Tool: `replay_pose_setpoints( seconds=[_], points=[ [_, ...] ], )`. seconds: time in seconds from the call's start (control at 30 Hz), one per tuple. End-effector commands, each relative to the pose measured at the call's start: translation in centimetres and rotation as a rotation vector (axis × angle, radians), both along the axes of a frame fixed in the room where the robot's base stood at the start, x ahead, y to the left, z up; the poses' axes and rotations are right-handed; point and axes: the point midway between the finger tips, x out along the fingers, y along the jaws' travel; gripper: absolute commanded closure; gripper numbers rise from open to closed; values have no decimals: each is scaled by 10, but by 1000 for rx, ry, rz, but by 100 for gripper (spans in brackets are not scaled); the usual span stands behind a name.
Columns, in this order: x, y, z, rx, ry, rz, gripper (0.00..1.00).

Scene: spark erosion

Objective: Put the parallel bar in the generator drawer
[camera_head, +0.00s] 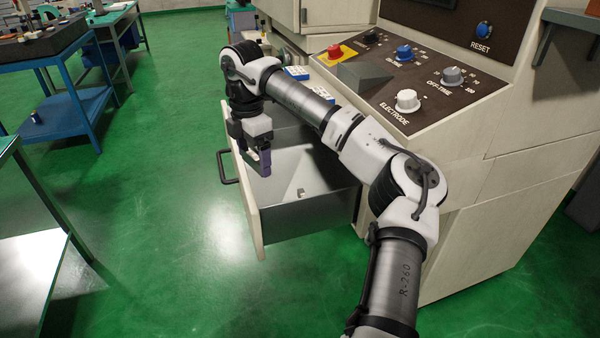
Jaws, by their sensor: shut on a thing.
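The generator drawer (325,208) is pulled open from the cream cabinet, with its front panel and dark handle (228,167) at the left. My gripper (262,166) points down over the front part of the open drawer. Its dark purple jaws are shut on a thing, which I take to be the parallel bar. The bar's outline cannot be told apart from the jaws in this view. A small grey shape (300,192) shows inside the drawer; I cannot tell what it is. My arm hides the drawer's back part.
The control panel with knobs (407,101) and a red button (334,52) rises behind my arm. A blue workbench (62,88) stands at the upper left and a metal table (30,270) at the lower left. The green floor between is clear.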

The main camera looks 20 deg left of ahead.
Motion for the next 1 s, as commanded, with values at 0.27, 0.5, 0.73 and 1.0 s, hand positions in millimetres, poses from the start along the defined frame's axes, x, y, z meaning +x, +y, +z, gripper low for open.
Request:
replay_pose_setpoints(
  seconds=[0.27,0.5,0.73,1.0],
  points=[
    [43,-35,17,13,-4,-287,53],
    [44,-36,-34,14,1,-294,53],
    [43,-35,-93,15,0,-292,53],
    [44,-35,-132,15,-3,-293,53]
  ],
)
